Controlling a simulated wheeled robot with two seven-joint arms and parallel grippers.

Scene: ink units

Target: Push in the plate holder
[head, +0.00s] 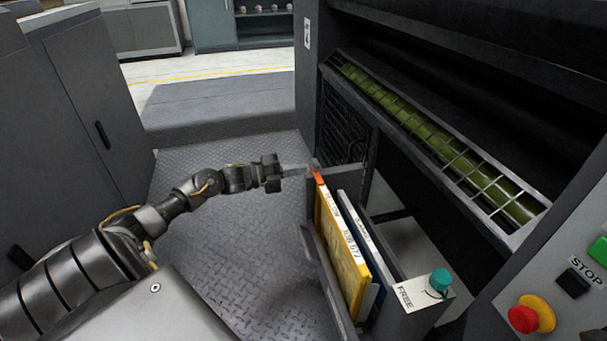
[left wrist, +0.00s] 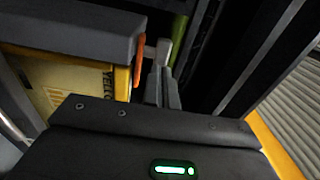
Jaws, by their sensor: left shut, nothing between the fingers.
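The plate holder (head: 322,265) is a grey open rack that stands out from the machine's front at an angle. It holds a yellow plate (head: 337,240) and a blue-edged plate (head: 361,235), both upright. An orange tab (head: 318,178) sits at its far upper corner; the tab (left wrist: 139,60) and the yellow plate (left wrist: 72,85) also show in the left wrist view. My left gripper (head: 298,169) is shut and empty, its fingertips at the holder's far end beside the orange tab. Whether they touch it I cannot tell. My right gripper is out of view.
The machine has a dark opening behind the holder and a green roller (head: 430,135) behind a metal grille above. A teal knob (head: 440,280) is at the holder's near end. A red stop button (head: 523,319) is lower right. A grey cabinet (head: 95,110) stands left; the floor between is clear.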

